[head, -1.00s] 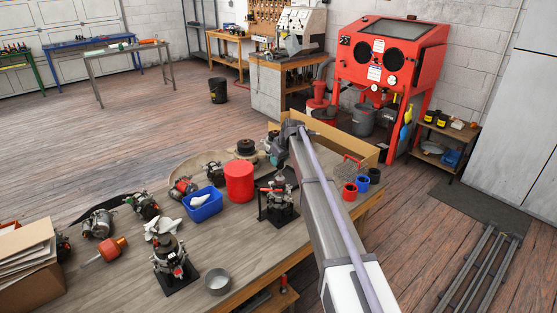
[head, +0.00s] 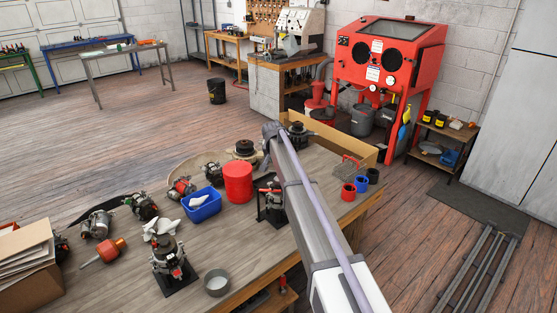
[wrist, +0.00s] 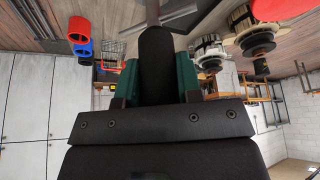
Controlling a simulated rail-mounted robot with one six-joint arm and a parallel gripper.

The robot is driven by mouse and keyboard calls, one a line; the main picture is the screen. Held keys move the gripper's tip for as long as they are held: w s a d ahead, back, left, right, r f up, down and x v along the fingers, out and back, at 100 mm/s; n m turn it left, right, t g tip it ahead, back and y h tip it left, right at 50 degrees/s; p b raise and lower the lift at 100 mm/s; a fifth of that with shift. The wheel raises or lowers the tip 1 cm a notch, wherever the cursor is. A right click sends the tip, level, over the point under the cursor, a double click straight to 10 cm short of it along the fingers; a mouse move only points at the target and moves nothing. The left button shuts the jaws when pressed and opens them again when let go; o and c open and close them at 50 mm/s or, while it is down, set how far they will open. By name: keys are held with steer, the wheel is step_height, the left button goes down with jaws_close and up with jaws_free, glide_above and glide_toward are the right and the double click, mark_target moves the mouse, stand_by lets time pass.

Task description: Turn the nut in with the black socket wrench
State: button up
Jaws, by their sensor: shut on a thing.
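In the wrist view my gripper (wrist: 157,82) has its green jaws shut on a black cylinder, the black socket wrench (wrist: 157,50), which points away from the palm. Its far end is clear of the alternators there. An alternator on a black stand (head: 270,196) stands on the bench beside my arm in the head view. Another alternator (head: 298,136) stands near the far edge, and a third stand (head: 172,262) is at the front. My gripper is hidden behind my arm in the head view. I cannot make out the nut.
A red cup (head: 348,192), a blue cup (head: 361,184) and a black cup (head: 373,176) stand at the bench's right edge. A red canister (head: 238,182) and a blue bin (head: 202,205) stand left of my arm. The bench's front middle (head: 235,250) is clear.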

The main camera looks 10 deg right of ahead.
steer(key=shift+d+m+h, duration=0.1)
steer(key=shift+m+h, duration=0.2)
steer(key=shift+m, duration=0.8)
step_height(320, 180, up, 6)
steer(key=p, duration=0.5)
steer(key=shift+f+p, duration=0.25)
steer(key=shift+p, duration=0.05)
steer(key=shift+f, duration=0.1)
steer(key=shift+f, duration=0.1)
